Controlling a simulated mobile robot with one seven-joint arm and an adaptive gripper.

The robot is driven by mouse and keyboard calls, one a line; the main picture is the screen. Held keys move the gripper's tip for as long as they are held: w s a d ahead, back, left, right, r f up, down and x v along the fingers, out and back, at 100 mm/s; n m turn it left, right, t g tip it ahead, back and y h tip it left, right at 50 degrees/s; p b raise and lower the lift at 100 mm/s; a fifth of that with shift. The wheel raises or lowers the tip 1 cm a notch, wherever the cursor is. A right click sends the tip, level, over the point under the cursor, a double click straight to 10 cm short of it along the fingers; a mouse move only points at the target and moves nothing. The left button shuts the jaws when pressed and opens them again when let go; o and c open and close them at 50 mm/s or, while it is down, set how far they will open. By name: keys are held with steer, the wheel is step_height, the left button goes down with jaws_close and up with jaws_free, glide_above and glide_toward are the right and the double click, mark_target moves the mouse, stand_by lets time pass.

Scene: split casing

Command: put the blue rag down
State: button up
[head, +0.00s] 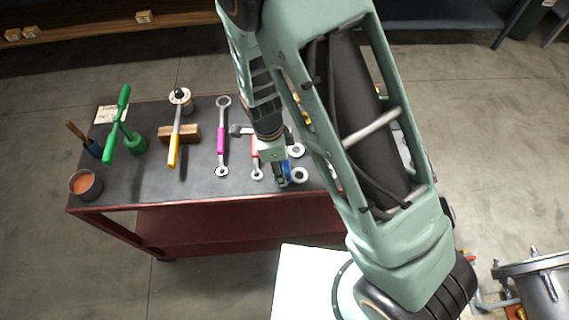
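My gripper (280,178) points down at the front edge of the red-framed tool table, right of the red-handled wrench. A small patch of blue (287,167) shows right beside its fingers. It may be the blue rag, but it is too small and too covered to tell whether it is cloth, or whether the fingers hold it. No other blue cloth shows clearly. My arm hides much of the table's right part.
The dark table top (190,190) holds a magenta-handled wrench (221,140), a red-handled wrench (256,158), a yellow-handled tool (174,150), green tools (121,127) and an orange-filled cup (86,185). Bare top lies along the front left. A metal casing (545,285) stands lower right.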

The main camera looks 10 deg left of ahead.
steer(key=shift+f, duration=0.35)
steer(key=shift+f, duration=0.1)
steer(key=o, duration=1)
steer(key=r, duration=0.4)
steer(key=a+r, duration=0.1)
steer(key=r, duration=0.7)
steer(key=shift+s+a+r, duration=0.1)
steer(key=shift+s+a, duration=0.1)
